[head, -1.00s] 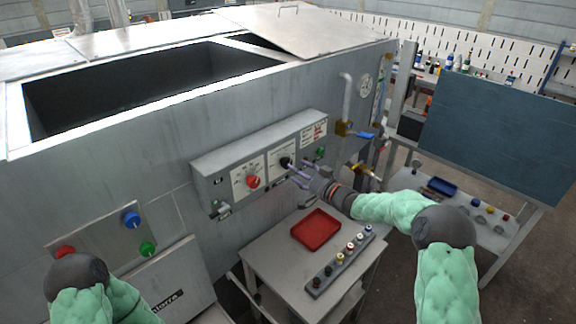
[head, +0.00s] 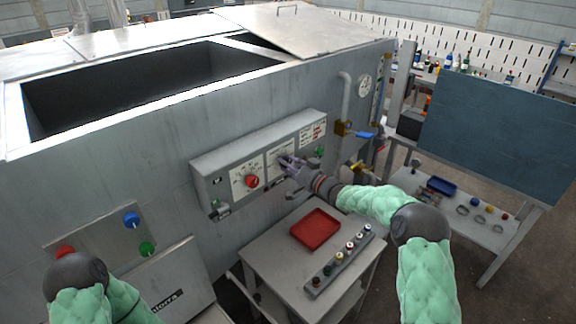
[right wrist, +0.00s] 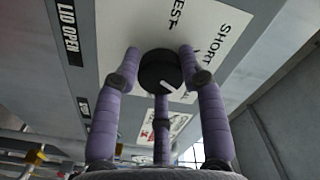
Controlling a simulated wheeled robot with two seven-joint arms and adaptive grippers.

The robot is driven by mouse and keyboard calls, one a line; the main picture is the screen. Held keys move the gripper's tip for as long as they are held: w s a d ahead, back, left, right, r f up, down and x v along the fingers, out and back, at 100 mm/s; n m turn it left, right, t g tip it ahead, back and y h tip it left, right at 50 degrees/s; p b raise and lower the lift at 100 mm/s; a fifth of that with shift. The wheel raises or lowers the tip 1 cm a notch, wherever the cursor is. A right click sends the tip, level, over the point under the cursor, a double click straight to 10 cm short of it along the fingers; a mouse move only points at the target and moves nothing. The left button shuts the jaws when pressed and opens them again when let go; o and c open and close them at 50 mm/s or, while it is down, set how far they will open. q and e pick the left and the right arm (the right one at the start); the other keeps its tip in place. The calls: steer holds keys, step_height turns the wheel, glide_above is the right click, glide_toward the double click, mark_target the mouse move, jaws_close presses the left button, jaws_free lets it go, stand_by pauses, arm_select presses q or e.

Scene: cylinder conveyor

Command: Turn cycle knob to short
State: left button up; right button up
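The cycle knob is a round black knob (right wrist: 160,70) with a white pointer mark, on a white label plate with "SHORT" (right wrist: 207,42) printed beside it. Its pointer slants to the lower right in the right wrist view. In the head view the knob is mostly hidden by my right gripper (head: 289,165), which is at the grey control panel (head: 222,168). The purple fingers of my right gripper (right wrist: 160,58) are spread around the knob, two at its sides and one below; I cannot tell whether they touch it. My left gripper is out of view.
A red knob (head: 252,181) sits left of my right gripper, and a green button (head: 319,151) right of it. A cart with a red tray (head: 316,229) and a strip of small knobs (head: 341,262) stands below. A pipe with a blue-handled valve (head: 364,135) is at right.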

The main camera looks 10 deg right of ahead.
steer(key=shift+a+f+n, duration=0.1)
steer(key=shift+f+n, duration=0.05)
steer(key=shift+n, duration=0.15)
steer(key=n+b, duration=0.1)
steer(key=n, duration=0.1)
steer(key=n+b, duration=0.2)
steer(key=n, duration=0.1)
steer(key=shift+f+n+b, duration=0.2)
steer(key=shift+n+b, duration=0.1)
steer(key=n+b, duration=0.2)
steer(key=n, duration=0.3)
steer(key=shift+b, duration=0.4)
steer(key=shift+f+n, duration=0.1)
steer(key=shift+n, duration=0.3)
steer(key=o, duration=1.1)
steer(key=shift+o, duration=0.2)
steer(key=shift+r, duration=0.3)
